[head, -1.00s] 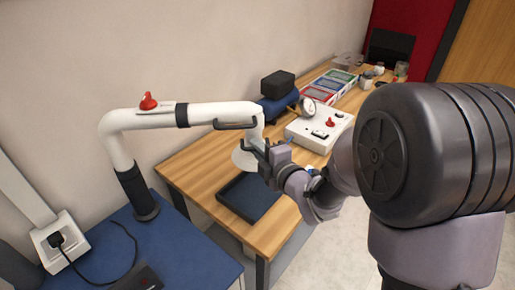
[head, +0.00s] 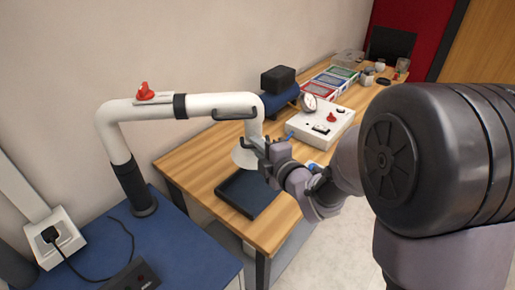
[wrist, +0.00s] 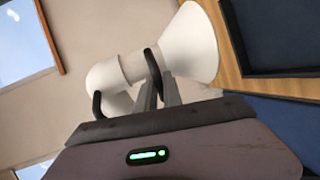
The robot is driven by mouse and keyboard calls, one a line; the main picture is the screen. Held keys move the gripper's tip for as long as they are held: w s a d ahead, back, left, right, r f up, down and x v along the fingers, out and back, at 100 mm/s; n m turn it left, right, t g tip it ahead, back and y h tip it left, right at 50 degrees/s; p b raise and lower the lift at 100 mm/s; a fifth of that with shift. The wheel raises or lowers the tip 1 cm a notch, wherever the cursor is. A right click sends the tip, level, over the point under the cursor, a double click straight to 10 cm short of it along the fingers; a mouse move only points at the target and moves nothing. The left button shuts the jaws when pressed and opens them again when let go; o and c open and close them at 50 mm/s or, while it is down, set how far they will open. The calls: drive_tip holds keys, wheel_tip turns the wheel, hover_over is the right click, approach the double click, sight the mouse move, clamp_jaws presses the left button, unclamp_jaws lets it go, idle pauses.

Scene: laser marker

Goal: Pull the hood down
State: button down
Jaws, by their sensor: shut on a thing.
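The white extraction hood (head: 243,158) is a cone at the end of a white jointed tube (head: 220,101). It hangs above the wooden table near the dark tray. In the wrist view the hood (wrist: 190,45) flares at the upper middle, with a black handle (wrist: 152,65) beside it on the tube. My gripper (head: 262,147) is at the hood's right side in the head view. In the wrist view my gripper's fingers (wrist: 160,90) are close together at the black handle, shut on it. The exact contact is partly hidden.
A dark blue tray (head: 232,191) lies on the wooden table (head: 180,162) below the hood. A white control box (head: 312,120), a blue device (head: 280,100) and colored boxes (head: 330,80) stand farther back. A blue bench (head: 180,245) carries the tube's base post (head: 143,205).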

wheel_tip(320, 180, down, 4)
drive_tip(key=b, duration=0.4)
drive_tip(key=shift+f, duration=0.2)
drive_tip(key=shift+r, duration=0.3)
drive_tip(key=c, duration=1.5)
unclamp_jaws()
